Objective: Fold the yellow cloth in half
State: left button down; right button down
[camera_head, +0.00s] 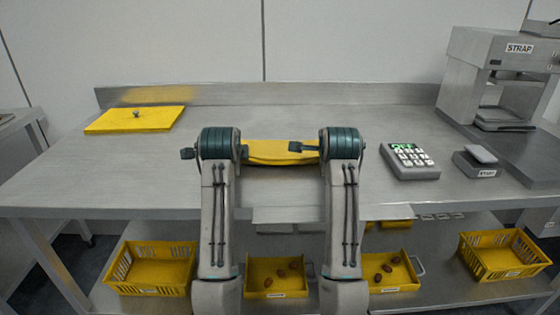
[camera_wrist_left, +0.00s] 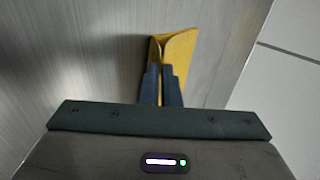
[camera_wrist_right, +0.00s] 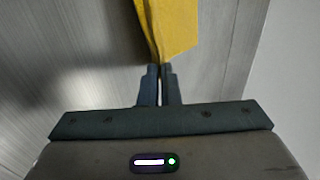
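The yellow cloth (camera_head: 278,157) is stretched between my two grippers at the middle of the steel table, its front edge sagging slightly. My left gripper (camera_head: 243,152) is at its left end. In the left wrist view, the fingers (camera_wrist_left: 163,72) are nearly together with the cloth's edge (camera_wrist_left: 178,48) at their tips. My right gripper (camera_head: 300,146) is at its right end. In the right wrist view, its fingers (camera_wrist_right: 160,72) close on the cloth's narrow corner (camera_wrist_right: 172,30). Parts of the cloth are hidden behind my wrists.
A keypad device (camera_head: 410,160), a small scale (camera_head: 482,160) and a machine labelled STRAP (camera_head: 497,60) stand right. Yellow crates (camera_head: 150,290) sit on the lower shelf.

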pick_arm(q)
jog(key=shift+s+f+t, duration=0.3)
jog(key=shift+s+f, duration=0.05)
jog(key=shift+f, duration=0.1)
pick_arm(e)
jog(key=shift+s+f+t, duration=0.3)
jog(key=shift+s+f, duration=0.05)
jog(key=shift+f, duration=0.1)
pick_arm(q)
jog(key=c, duration=1.3)
grip_release()
pick_arm(e)
jog(key=c, duration=1.3)
grip_release()
